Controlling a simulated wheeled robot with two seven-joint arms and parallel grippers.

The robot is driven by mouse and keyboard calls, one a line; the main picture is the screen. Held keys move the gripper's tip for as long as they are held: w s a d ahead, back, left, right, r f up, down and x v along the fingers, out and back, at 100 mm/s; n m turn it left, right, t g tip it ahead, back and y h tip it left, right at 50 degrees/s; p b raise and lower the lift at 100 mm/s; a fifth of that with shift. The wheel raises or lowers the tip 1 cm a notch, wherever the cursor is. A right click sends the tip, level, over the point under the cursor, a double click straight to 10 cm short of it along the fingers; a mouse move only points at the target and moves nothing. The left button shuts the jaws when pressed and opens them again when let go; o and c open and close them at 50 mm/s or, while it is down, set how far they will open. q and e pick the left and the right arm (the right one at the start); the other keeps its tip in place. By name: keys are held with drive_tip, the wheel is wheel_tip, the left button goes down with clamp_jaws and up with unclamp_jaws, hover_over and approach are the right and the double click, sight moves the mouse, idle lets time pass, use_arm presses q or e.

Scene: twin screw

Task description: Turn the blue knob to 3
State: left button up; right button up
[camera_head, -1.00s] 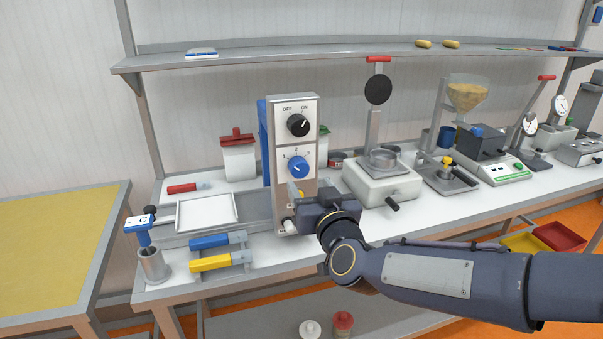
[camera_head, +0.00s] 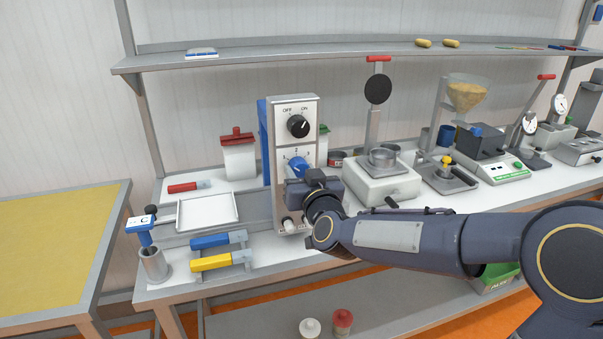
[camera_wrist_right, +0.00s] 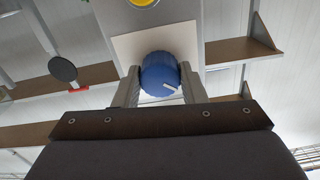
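The blue knob (camera_head: 297,166) is on the front of an upright grey control panel (camera_head: 309,107), below a black OFF/ON knob (camera_head: 298,126). A "2" shows above the blue knob; the gripper covers part of its lower side. My right gripper (camera_head: 306,181) is at the knob, coming from below right. In the right wrist view the blue knob (camera_wrist_right: 160,74) sits between the two fingers (camera_wrist_right: 160,84), one on each side. I cannot tell whether both fingers press on it. A white pointer mark on the knob points lower right in that view. My left gripper is not in view.
White stubs (camera_head: 289,224) stick out low on the panel. A scale-like device with a black disc (camera_head: 378,89) stands right of it. A tray (camera_head: 207,209) and blue and yellow handles (camera_head: 212,262) lie to the left. A shelf (camera_head: 330,52) runs above.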

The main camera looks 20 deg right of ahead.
drive_tip(key=c, duration=0.4)
drive_tip(key=m+b, duration=0.3)
drive_tip(key=shift+f, duration=0.15)
drive_tip(key=m+b, duration=0.4)
drive_tip(key=m, duration=0.1)
drive_tip(key=shift+m, duration=0.4)
drive_tip(key=m+b, duration=0.3)
drive_tip(key=m, duration=0.2)
drive_tip(key=shift+m, duration=0.3)
drive_tip(key=m+b, duration=0.2)
drive_tip(key=m, duration=0.3)
drive_tip(key=shift+r, duration=0.2)
drive_tip(key=shift+m, duration=0.4)
